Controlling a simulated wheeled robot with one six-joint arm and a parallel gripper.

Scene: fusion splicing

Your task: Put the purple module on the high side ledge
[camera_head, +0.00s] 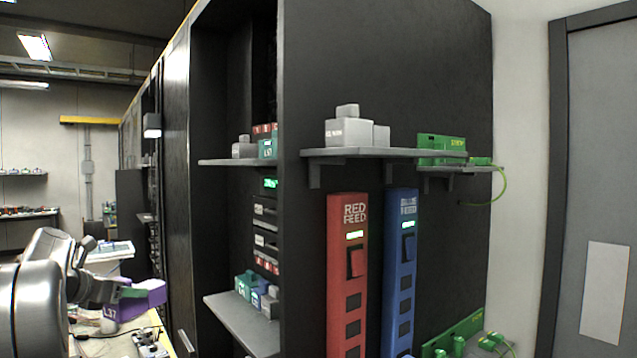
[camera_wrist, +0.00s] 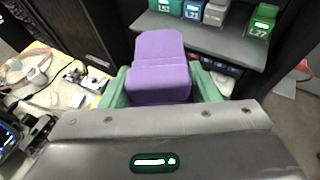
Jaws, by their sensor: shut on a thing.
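The purple module (camera_head: 150,291) is held at the end of my arm at the lower left of the head view. In the wrist view the purple module (camera_wrist: 160,68) sits between the two green fingers of my gripper (camera_wrist: 160,92), which is shut on it. My gripper also shows in the head view (camera_head: 128,296), left of the dark cabinet and well below the high side ledge. The high side ledge (camera_head: 345,153) is a grey shelf on the cabinet's side panel. It holds a light grey block (camera_head: 350,131) at its left and a green module (camera_head: 436,145) near its right end.
A red feed strip (camera_head: 340,290) and a blue one (camera_head: 401,270) stand below the ledge. A front shelf (camera_head: 215,162) and a lower shelf (camera_head: 235,325) carry small modules. A cluttered workbench (camera_wrist: 62,95) lies left. The ledge's middle has a short bare stretch.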

